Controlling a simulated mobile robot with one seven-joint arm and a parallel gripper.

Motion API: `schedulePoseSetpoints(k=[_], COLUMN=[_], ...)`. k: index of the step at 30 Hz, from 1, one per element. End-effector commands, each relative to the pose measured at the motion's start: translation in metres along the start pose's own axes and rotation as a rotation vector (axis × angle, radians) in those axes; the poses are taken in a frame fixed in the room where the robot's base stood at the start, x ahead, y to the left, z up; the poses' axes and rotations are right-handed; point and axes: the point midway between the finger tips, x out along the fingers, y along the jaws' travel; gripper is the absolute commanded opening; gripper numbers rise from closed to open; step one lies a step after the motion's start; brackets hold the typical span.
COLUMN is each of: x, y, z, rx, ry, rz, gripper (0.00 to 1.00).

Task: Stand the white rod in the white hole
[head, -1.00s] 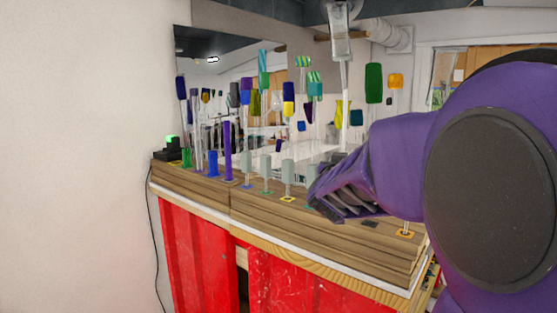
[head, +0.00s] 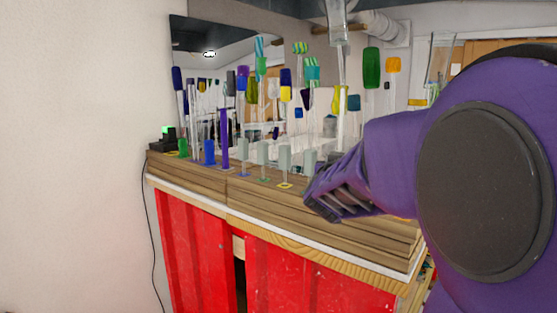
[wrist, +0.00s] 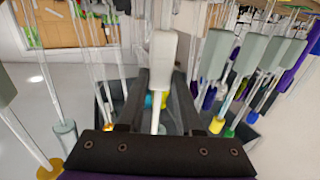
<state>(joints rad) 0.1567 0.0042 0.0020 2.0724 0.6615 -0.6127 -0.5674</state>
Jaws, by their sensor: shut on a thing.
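In the head view my gripper (head: 325,205) is low over the front right part of the wooden bench top (head: 330,235). I cannot make out the held rod's lower end. The white hole cannot be told apart in either view; my arm and hand cover part of the bench top.
Several pale grey blocks on clear stems (head: 285,158) stand in a row left of my gripper. A purple rod (head: 224,138) and a blue one (head: 209,150) stand farther left. Many tall coloured rods stand behind. The bench's front strip is clear; its red front (head: 310,270) drops below.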

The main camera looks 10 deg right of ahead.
Motion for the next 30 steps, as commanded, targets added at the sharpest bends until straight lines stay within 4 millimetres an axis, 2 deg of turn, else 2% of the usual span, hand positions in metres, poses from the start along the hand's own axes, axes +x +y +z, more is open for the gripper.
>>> schedulePoseSetpoints(k=[21, 22, 27, 30], x=[0.0, 0.0, 0.0, 0.0], y=[0.0, 0.0, 0.0001, 0.0001], z=[0.0066, 0.0056, 0.0057, 0.0058], rx=[0.0, 0.0, 0.0, 0.0], ry=[0.001, 0.001, 0.0, 0.0], rz=[0.0, 0.0, 0.0, 0.0], gripper=[0.0, 0.39, 0.69, 0.69])
